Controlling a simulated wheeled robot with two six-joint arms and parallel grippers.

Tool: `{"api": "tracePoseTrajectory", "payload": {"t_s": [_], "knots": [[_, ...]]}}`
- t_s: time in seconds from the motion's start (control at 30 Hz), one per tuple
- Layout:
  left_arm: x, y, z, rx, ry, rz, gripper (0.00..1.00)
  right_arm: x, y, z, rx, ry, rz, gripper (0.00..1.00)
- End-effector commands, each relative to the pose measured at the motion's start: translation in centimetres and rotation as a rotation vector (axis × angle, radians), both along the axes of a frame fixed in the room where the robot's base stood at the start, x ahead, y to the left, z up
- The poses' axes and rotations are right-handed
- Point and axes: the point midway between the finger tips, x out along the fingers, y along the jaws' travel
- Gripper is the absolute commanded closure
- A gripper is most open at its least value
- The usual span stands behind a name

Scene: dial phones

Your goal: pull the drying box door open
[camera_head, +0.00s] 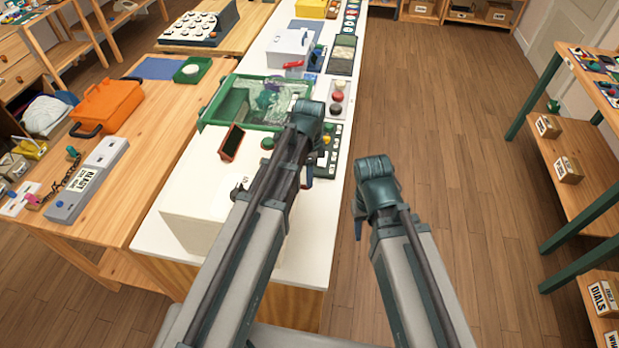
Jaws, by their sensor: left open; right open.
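A cream-white box (196,218) stands at the near left end of the white table, with a small pale knob-like part on it. A smaller white box (288,45) stands further back, with a red handle (293,65) at its lower front. I cannot tell for certain which is the drying box, and no open door shows on either. My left gripper (307,174) is over the table, right of the cream box and nearer than the white box. My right gripper (359,221) is right of the table, over the floor side. Both are open and empty; their fingers are mostly hidden.
A green-rimmed tray (215,107) and a dark red-framed device (231,143) lie left of my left gripper. Round coloured parts (337,96) sit at the table's right edge. The wooden table (140,190) holds an orange case (107,104).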

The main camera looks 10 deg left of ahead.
Motion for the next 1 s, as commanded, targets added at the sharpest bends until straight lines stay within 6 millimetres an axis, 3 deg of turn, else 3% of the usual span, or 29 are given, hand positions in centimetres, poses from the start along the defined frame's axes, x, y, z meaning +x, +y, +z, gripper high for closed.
{"api": "tracePoseTrajectory", "payload": {"t_s": [0.2,0.47,1.0], "knots": [[0.01,0.0,0.07,0.0,0.0,0.0,0.52,0.0,0.0,0.07,0.0,0.0,0.0,0.5],[-0.01,0.0,0.06,0.0,0.0,0.0,0.99,0.0,0.0,0.06,0.0,0.0,0.0,0.5],[-0.06,0.01,0.04,0.0,0.001,0.0,1.0,0.0,-0.01,0.04,0.0,0.0,0.0,0.5]]}}
